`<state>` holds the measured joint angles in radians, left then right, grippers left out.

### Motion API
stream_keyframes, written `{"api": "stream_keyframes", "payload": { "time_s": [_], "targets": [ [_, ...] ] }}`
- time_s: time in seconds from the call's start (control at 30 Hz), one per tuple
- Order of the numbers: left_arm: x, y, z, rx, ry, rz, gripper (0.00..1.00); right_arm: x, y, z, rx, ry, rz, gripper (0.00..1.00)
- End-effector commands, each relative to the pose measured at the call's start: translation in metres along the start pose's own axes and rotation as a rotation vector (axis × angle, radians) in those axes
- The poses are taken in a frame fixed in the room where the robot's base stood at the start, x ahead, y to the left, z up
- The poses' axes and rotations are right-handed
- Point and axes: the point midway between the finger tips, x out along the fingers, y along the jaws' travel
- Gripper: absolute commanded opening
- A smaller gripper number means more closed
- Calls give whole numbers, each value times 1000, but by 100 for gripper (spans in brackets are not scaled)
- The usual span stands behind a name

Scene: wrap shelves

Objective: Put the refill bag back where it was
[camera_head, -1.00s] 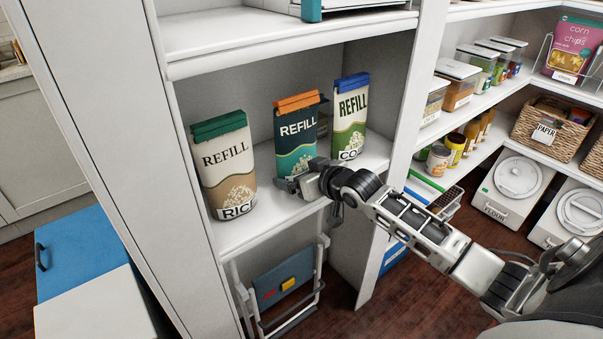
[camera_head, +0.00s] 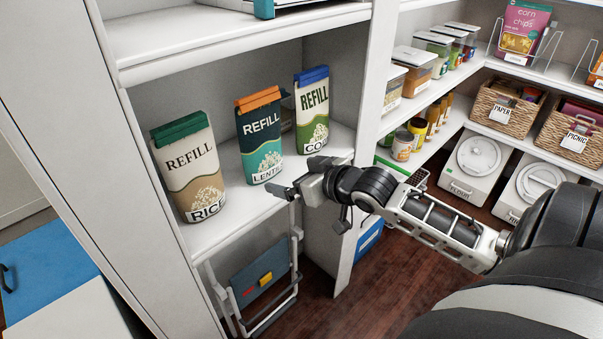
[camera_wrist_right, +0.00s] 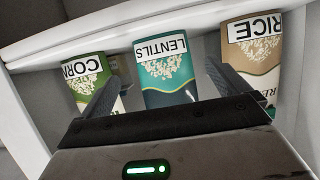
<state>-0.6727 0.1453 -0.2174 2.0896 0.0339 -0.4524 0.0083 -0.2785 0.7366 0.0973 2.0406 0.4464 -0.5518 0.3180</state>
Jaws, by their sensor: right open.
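Three refill bags stand upright in a row on the white shelf (camera_head: 228,215): a rice bag (camera_head: 188,170) with a green top at left, a teal lentils bag (camera_head: 260,140) with an orange top in the middle, and a corn bag (camera_head: 312,112) with a blue top at right. My right gripper (camera_head: 291,180) is open and empty at the shelf's front edge, in front of the lentils bag and apart from it. In the right wrist view the lentils bag (camera_wrist_right: 166,72) shows between the spread fingers (camera_wrist_right: 170,90). My left gripper is out of view.
A shelf board lies above the bags, and an upright panel (camera_head: 365,150) stands right of them. A folded step stool (camera_head: 262,285) is below the shelf. Side shelves at right hold jars, baskets (camera_head: 505,108) and white bins (camera_head: 487,165).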

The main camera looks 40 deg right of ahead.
Motion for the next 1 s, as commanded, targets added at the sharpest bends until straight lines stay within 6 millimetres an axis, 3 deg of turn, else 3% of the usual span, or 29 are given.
{"api": "stream_keyframes", "payload": {
  "time_s": [0.27,0.37,0.47,0.6,0.7,0.83,1.0],
  "targets": [
    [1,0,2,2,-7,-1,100,-16,-1,1,-1,-1,-1,100],
    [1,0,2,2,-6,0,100,-16,-13,23,3,-29,-12,100],
    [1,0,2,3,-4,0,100,-21,-48,75,4,-89,-41,100],
    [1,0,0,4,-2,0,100,-42,-124,150,-5,-175,-103,100],
    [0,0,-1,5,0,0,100,-59,-174,182,-15,-211,-143,100],
    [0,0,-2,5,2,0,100,-74,-215,198,-26,-229,-174,100],
    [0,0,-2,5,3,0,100,-78,-224,200,-33,-232,-181,100]
  ]
}}
